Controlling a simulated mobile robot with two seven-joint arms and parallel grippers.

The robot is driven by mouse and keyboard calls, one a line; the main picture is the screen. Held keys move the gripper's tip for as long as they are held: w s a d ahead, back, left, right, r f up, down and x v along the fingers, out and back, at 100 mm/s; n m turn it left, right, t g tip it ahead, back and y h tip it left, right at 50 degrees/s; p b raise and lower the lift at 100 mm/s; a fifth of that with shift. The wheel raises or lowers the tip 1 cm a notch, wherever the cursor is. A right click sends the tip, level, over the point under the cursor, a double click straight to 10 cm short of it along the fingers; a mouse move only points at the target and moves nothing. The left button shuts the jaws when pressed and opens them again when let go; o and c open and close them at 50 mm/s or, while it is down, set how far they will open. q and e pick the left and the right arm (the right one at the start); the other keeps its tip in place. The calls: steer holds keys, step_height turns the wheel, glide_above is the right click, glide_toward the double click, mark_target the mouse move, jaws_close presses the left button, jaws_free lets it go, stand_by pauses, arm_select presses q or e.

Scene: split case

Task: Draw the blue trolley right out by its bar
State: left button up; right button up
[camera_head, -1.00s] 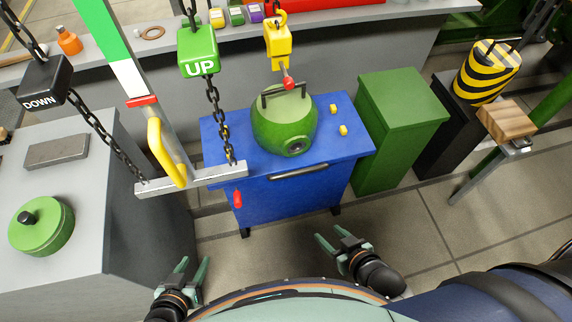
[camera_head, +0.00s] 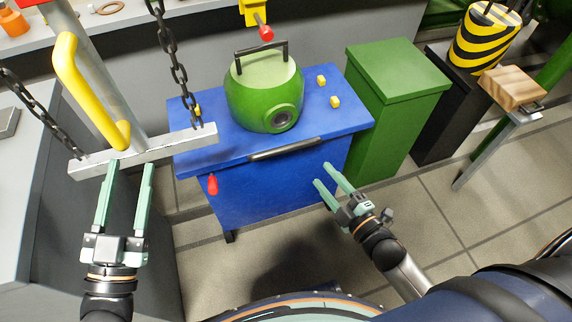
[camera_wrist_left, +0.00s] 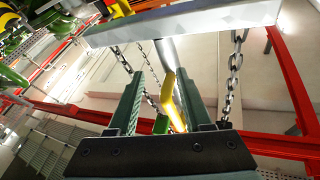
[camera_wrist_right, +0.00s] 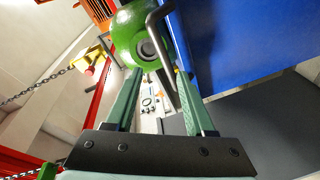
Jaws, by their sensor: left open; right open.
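The blue trolley (camera_head: 268,190) stands in the middle of the head view, with its dark metal bar (camera_head: 284,149) along the top front edge. A green round casing (camera_head: 262,95) with a black handle sits on its top. My right gripper (camera_head: 323,175) is open and empty, in front of the trolley's right part, apart from the bar. The bar shows in the right wrist view (camera_wrist_right: 162,60) ahead of the fingers. My left gripper (camera_head: 126,165) is open and empty at the left, by the hanging grey beam (camera_head: 150,151).
Chains (camera_head: 172,60) hold the beam, which overlaps the trolley's left corner in view; a yellow handle (camera_head: 85,90) rises by it. A green cabinet (camera_head: 395,110) stands close on the trolley's right. A grey bench is at the left. The floor in front is clear.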

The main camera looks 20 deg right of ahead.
mark_target(286, 146)
arm_select(q)
steer(key=s+d+r+m+t+h+b, duration=0.1)
steer(key=s+r+m+h+b, duration=0.2)
steer(key=s+m+h+b, duration=0.2)
steer(key=s+h+b, duration=0.1)
steer(key=h+b, duration=0.2)
steer(key=shift+s+d+r+m+t, duration=0.25)
steer(key=shift+d+r+m+t, duration=0.05)
steer(key=shift+d+r+t, duration=0.1)
arm_select(e)
steer(key=w+a+n+y, duration=0.1)
steer(key=w+a+n, duration=0.1)
steer(key=w+n, duration=0.1)
steer(key=w+a+n+t+y, duration=0.1)
steer(key=w+a+n, duration=0.1)
steer(key=w, duration=0.3)
steer(key=w+a+f+n+y, duration=0.1)
steer(key=w+a+n+y, duration=0.1)
steer(key=w+n, duration=0.1)
steer(key=shift+w+a+f+n+t, duration=0.1)
steer(key=shift+w+n+t, duration=0.2)
steer(key=shift+w, duration=0.45)
steer(key=shift+c, duration=0.3)
jaws_close()
